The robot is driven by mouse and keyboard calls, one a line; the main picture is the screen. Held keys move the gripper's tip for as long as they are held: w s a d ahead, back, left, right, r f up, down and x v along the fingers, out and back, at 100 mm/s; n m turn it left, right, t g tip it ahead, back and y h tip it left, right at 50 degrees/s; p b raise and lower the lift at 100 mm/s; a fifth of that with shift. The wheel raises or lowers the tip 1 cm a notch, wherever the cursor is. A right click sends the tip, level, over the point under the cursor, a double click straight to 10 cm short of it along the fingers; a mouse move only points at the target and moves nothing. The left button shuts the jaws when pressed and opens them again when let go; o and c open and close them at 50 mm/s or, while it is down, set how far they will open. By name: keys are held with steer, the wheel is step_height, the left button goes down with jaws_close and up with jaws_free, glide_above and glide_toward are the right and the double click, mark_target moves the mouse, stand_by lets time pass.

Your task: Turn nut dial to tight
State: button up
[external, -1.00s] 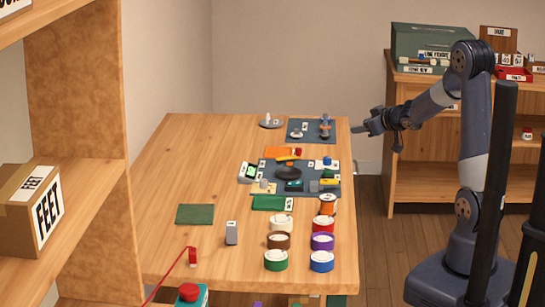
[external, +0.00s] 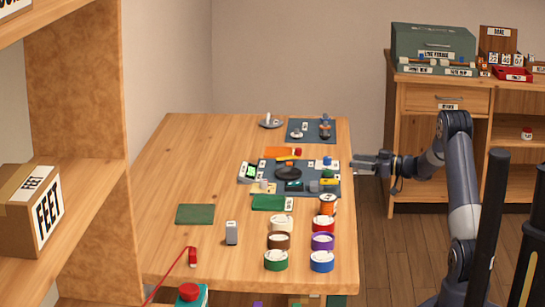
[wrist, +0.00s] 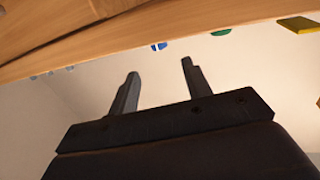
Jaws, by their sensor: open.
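I cannot tell for sure which of the small parts is the nut dial; its marks are too small to read. A dark blue-grey mat (external: 262,187) in the middle right of the table carries a black round piece (external: 288,172) and several small coloured parts. A second mat (external: 318,127) at the back right carries small metal pieces (external: 325,131). My gripper (external: 358,163) is just off the table's right edge, beside the middle mat, pointing left. In the wrist view, my gripper (wrist: 158,72) has its fingers apart with nothing between them.
The wooden table (external: 180,170) has free room at its left. Several coloured tape-like rolls (external: 322,261) stand at the front right. A grey block (external: 232,233) and a green mat (external: 195,214) lie nearer the front. A wooden cabinet (external: 440,165) stands behind my arm.

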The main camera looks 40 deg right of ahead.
mark_target(334, 166)
steer(key=b+x, duration=0.1)
steer(key=x, duration=0.7)
steer(key=shift+w+a, duration=0.1)
steer(key=shift+w, duration=0.05)
steer(key=c, duration=1)
steer(key=shift+a+m+t+h+b, duration=0.15)
steer(key=shift+m+t+h+b, duration=0.35)
steer(key=shift+h, duration=0.6)
steer(key=shift+a+m+t+h+b, duration=0.2)
steer(key=shift+m+t+h, duration=0.3)
steer(key=shift+m+h, duration=0.5)
steer(key=o, duration=1)
steer(key=shift+d, duration=0.1)
